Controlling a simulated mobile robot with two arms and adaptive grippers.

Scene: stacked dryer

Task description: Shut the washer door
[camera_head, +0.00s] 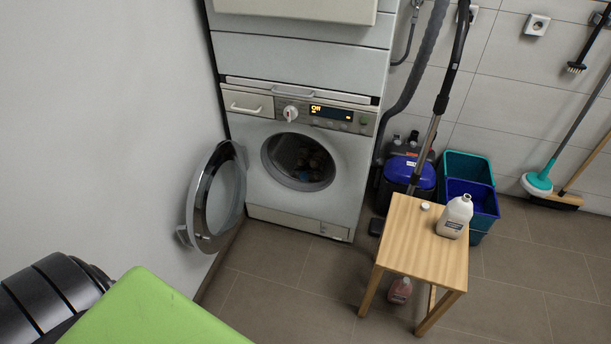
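The white washer (312,205) stands against the back wall under a stacked unit. Its round glass door (217,197) is hinged at the left and swung wide open, close to the left wall. The round drum opening (299,161) is uncovered, with dark and coloured items inside that I cannot make out. The panel display (331,112) reads "Off". A black arm part of mine shows at the lower left, but neither gripper is in view.
A wooden stool (412,250) with a white bottle (455,217) stands right of the washer. Behind it are a blue vacuum cleaner (409,170) and teal and blue buckets (471,196). A green surface (150,312) fills the lower left. The floor before the washer is clear.

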